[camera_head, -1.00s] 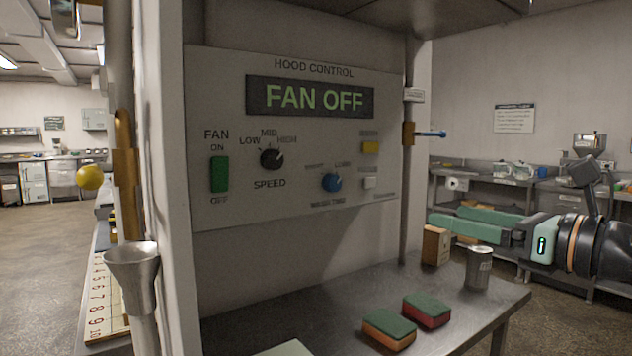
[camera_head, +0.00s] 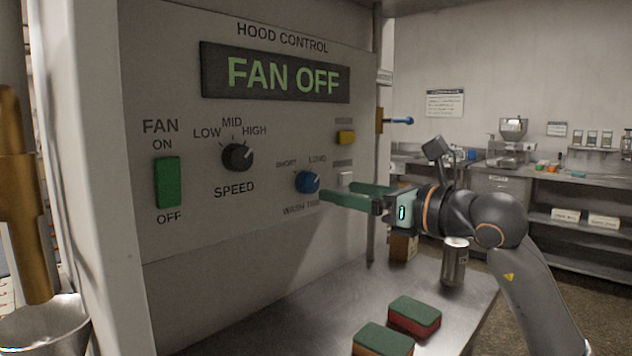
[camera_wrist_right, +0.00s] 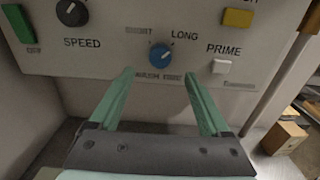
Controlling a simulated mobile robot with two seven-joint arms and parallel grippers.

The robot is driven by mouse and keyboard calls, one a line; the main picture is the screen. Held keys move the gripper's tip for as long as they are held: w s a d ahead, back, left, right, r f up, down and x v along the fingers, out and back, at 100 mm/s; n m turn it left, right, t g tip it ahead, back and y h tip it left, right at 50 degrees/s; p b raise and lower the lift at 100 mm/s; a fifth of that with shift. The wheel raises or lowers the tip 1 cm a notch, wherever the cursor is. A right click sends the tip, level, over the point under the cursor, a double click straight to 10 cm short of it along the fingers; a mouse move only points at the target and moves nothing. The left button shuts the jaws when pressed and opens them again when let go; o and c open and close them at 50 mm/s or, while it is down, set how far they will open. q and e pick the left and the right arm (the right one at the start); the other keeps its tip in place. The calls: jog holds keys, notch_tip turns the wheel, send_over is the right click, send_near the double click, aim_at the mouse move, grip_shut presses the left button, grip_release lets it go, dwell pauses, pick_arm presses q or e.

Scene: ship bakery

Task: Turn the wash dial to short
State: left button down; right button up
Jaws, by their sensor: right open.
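The blue wash dial (camera_head: 307,182) is on the hood control panel (camera_head: 270,215), between and below the SHORT and LONG labels. Its pale mark points up and right, towards LONG. My right gripper (camera_head: 337,192) is open and empty, with its green fingers reaching towards the panel just right of the dial. In the right wrist view the dial (camera_wrist_right: 160,56) shows ahead of and between the two open fingertips (camera_wrist_right: 158,75), with no visible contact. My left gripper is not in view.
Left of the dial are the black speed knob (camera_head: 237,157) and green fan switch (camera_head: 168,182). A yellow button (camera_head: 346,137) and white PRIME button (camera_wrist_right: 221,66) are to its right. Below, a steel table (camera_head: 300,310) holds sponges (camera_head: 414,314) and a can (camera_head: 454,262).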

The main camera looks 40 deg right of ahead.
aim_at(313, 185)
jog(key=w, duration=0.1)
jog(key=w+p, duration=0.1)
jog(key=w, duration=0.3)
jog(key=shift+w+a+r+p, duration=0.15)
jog(key=shift+w+a+p, duration=0.05)
jog(key=shift+a+p, duration=0.1)
jog(key=shift+w, duration=0.85)
grip_shut()
